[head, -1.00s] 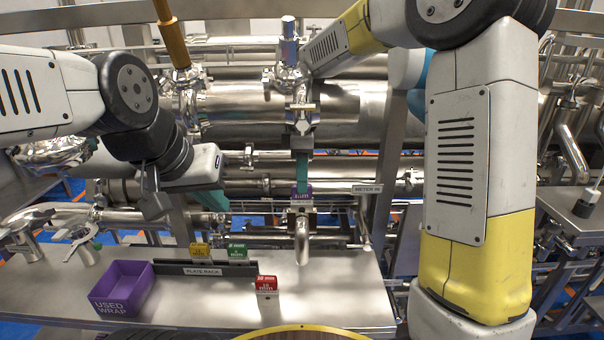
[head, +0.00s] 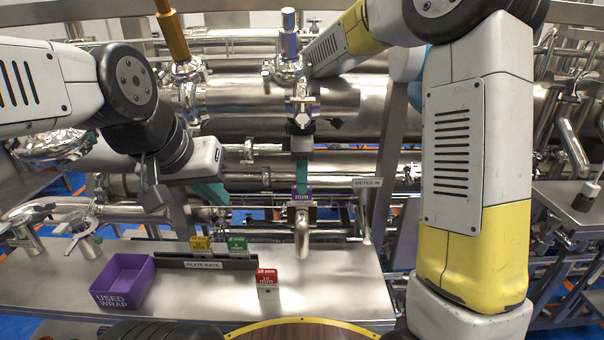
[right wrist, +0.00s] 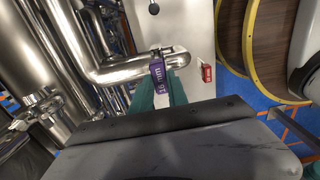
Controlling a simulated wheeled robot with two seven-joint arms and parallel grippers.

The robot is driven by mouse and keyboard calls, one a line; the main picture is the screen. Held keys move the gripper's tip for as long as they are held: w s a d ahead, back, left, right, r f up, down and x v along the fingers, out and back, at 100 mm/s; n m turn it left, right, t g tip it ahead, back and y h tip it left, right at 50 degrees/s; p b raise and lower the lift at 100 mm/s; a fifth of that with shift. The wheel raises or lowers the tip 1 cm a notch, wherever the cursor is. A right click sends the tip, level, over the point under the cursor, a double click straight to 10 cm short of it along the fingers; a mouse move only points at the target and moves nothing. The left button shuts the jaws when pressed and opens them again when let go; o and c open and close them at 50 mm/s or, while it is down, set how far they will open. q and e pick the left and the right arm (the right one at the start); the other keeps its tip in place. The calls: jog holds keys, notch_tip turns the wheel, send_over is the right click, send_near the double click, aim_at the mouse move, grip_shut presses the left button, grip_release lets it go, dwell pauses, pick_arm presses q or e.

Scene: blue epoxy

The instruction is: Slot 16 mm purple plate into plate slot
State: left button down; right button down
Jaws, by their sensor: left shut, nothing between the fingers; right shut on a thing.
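The purple 16 mm plate (head: 302,193) is upright, held in the teal fingers of my right gripper (head: 302,178). In the right wrist view the plate (right wrist: 157,78) shows its label, and the gripper's teal fingers (right wrist: 160,95) are shut on it. In the head view the plate appears right at the top of a steel pipe fitting (head: 302,214) with a downturned spout. I cannot tell whether its lower edge is inside a slot there. My left gripper (head: 210,194) is shut and empty, left of the pipe and above the bench.
A plate rack (head: 203,264) holds a yellow plate (head: 200,244) and a green plate (head: 237,245). A red 10 mm plate (head: 267,278) stands on the bench near its front. A purple used-wrap bin (head: 122,282) is at left. A METER IN sign (head: 367,183) stands right of the spout.

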jog(key=shift+f, duration=0.35)
jog(key=c, duration=1.2)
grip_release()
jog(key=shift+r, duration=2.5)
jog(key=shift+r, duration=0.1)
notch_tip(320, 180, up, 8)
jog(key=shift+f, duration=0.2)
